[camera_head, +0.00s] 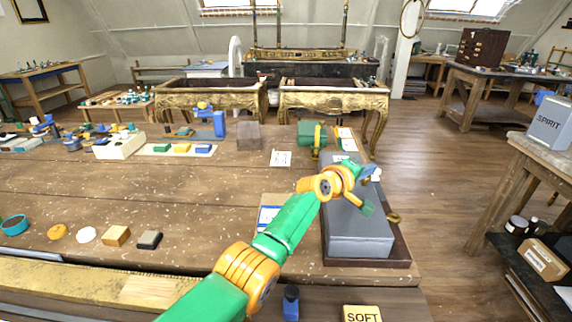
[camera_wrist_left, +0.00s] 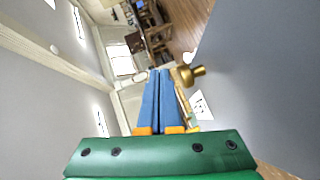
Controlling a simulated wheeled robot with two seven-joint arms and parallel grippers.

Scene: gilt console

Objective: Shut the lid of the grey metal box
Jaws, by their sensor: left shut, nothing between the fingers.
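The grey metal box (camera_head: 350,240) stands near the right edge of the workbench, on a dark base. A brass knob (camera_head: 393,217) juts from its right side. Its upper grey face looks flat, partly covered by my left arm; I cannot tell how far the lid is open. My left gripper (camera_head: 370,173) is over the box's far part, shut and empty. In the left wrist view its blue fingers (camera_wrist_left: 158,75) are together, with the brass knob (camera_wrist_left: 190,75) and a broad grey surface (camera_wrist_left: 260,80) to their right. My right gripper is not in view.
A green machine (camera_head: 313,136) stands behind the box. A small wooden block (camera_head: 116,236) and a dark block (camera_head: 149,240) lie at the left front. A SOFT block (camera_head: 362,314) is in front. The middle left of the bench is mostly clear.

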